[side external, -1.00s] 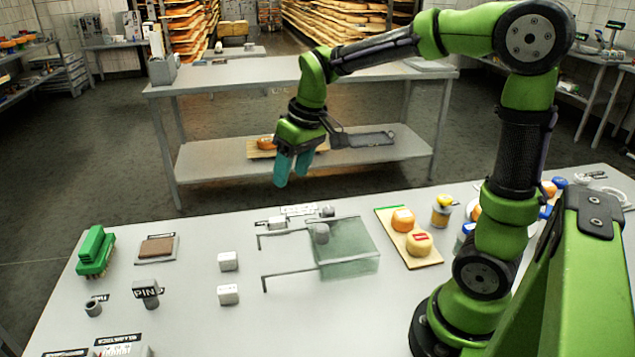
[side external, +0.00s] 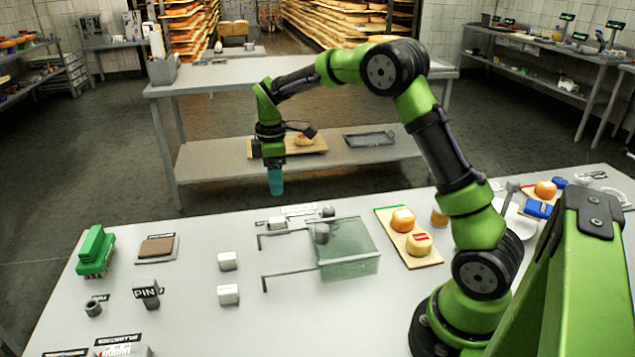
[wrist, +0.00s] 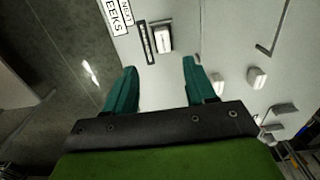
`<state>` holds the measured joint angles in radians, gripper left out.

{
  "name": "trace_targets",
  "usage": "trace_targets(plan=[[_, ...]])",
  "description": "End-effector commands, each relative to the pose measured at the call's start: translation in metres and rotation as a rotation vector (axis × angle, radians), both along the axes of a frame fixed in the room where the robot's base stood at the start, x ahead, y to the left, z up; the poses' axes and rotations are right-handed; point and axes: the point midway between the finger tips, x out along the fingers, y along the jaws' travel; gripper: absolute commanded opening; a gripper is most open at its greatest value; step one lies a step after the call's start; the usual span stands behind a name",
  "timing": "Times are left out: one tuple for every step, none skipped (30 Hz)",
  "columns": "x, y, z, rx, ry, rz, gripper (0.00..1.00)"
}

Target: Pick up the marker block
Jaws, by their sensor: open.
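A small pale block (side external: 277,223) lies near the far edge of the table, close to a white lettered sign (side external: 298,210). It also shows in the wrist view (wrist: 163,40) beside a dark label strip (wrist: 147,43) too small to read. It looks like the marker block, but I cannot confirm that. My gripper (side external: 276,193) points down, above and beyond the table's far edge. In the wrist view my gripper (wrist: 159,66) has its two teal fingers apart with nothing between them. The pale block lies ahead of the fingertips, clear of them.
Two white blocks (side external: 228,261) (side external: 228,294) stand left of a greenish clear box (side external: 347,262) with thin rails. A dark PIN block (side external: 146,293) and a green block (side external: 95,252) are further left.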

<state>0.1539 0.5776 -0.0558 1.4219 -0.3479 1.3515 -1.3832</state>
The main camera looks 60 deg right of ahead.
Motion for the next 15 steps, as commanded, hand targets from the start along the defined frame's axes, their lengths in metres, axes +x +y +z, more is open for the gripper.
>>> trace_targets(plan=[[-0.001,0.0,-0.013,0.001,0.005,0.0,0.55],[-0.001,0.0,-0.019,0.001,0.005,0.0,0.55],[0.0,0.001,-0.026,0.0,0.003,0.0,0.55],[-0.001,0.001,-0.032,0.001,0.004,0.0,0.55],[0.0,0.001,-0.037,0.0,0.003,-0.001,0.55],[0.0,0.001,-0.042,0.001,0.002,-0.001,0.55],[0.0,0.001,-0.046,0.0,0.001,-0.001,0.55],[0.0,0.001,-0.048,0.001,0.001,-0.001,0.55],[0.0,0.001,-0.051,-0.001,-0.001,0.0,0.55],[0.0,0.001,-0.053,-0.001,-0.001,0.0,0.55],[0.0,0.001,-0.054,-0.001,-0.001,0.0,0.55],[0.0,0.001,-0.056,0.0,0.0,-0.001,0.55],[0.0,0.002,-0.058,0.001,0.001,-0.001,0.55],[0.001,0.003,-0.061,0.001,0.001,0.0,0.55],[0.001,0.005,-0.066,0.001,0.002,-0.001,0.55]])
